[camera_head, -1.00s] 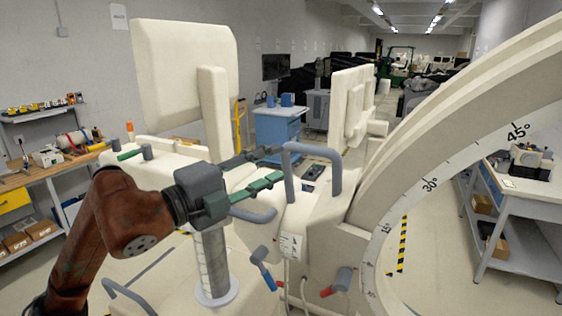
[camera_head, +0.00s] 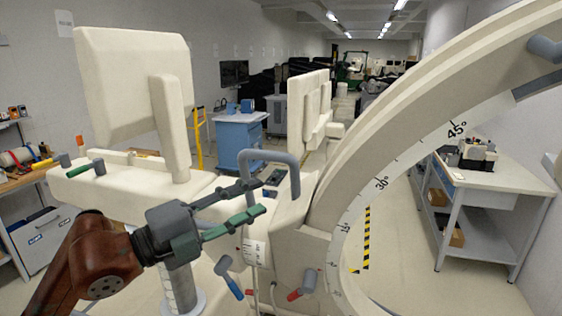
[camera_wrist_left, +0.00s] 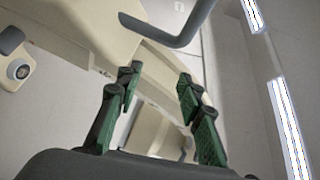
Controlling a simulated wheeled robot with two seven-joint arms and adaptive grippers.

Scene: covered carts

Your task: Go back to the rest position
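My left gripper (camera_head: 258,197) is at the end of the red-brown arm, near the middle of the head view. Its two green-padded fingers are apart with nothing between them. In the left wrist view the gripper (camera_wrist_left: 158,80) also shows open and empty. A cream machine with a large curved arc (camera_head: 345,150) marked in degrees stands in front of me. Its grey loop handle (camera_head: 294,172) is just beyond the fingertips in the picture; I cannot tell the exact gap. My right gripper is not in view.
A cream panel on a post (camera_head: 135,85) stands behind my left arm. A blue cabinet (camera_head: 238,138) is farther back. A grey workbench (camera_head: 480,205) stands at the right. Open floor (camera_head: 400,260) lies between the arc and that bench.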

